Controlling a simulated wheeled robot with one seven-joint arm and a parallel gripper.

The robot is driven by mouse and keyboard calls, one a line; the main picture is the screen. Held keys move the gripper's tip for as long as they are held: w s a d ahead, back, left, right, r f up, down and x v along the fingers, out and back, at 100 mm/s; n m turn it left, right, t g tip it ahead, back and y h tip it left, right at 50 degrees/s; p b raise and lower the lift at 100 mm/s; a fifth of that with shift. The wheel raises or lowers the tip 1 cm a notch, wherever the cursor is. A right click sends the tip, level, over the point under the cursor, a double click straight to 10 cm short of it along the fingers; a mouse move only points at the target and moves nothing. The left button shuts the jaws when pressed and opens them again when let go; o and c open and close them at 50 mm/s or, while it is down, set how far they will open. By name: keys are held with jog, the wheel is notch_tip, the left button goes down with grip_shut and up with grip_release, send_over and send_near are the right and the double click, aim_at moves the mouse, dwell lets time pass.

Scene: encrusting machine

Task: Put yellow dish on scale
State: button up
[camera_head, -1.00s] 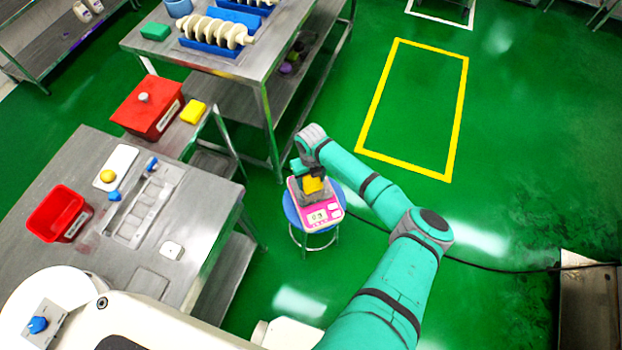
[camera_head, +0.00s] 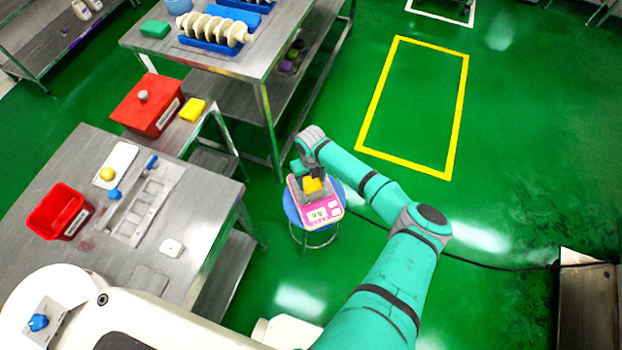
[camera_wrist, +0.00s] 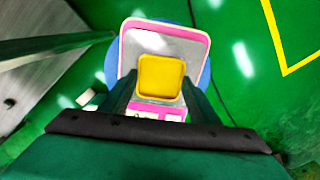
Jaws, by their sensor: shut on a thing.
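The yellow dish (camera_wrist: 161,76) is a small rounded square, between the two fingers of my gripper (camera_wrist: 158,98) in the wrist view. My gripper is shut on it. The pink scale (camera_head: 321,213) with a grey metal plate stands on a round blue stool. The scale also shows in the wrist view (camera_wrist: 203,42), with its plate right under the dish. In the head view the dish (camera_head: 313,185) appears over the plate, partly hidden by my gripper (camera_head: 311,176). I cannot tell for sure whether the dish touches the plate.
The blue stool (camera_head: 292,211) stands on open green floor. A steel table (camera_head: 205,215) with a red bin (camera_head: 52,222) is at the left. A red lidded box (camera_head: 140,115) and a yellow block (camera_head: 192,110) sit behind it. A black cable (camera_head: 490,267) lies on the floor at the right.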

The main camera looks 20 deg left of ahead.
jog(key=shift+f, duration=0.45)
dwell(0.4)
jog(key=o, duration=1.5)
notch_tip(320, 180, up, 8)
dwell(0.9)
dwell(0.4)
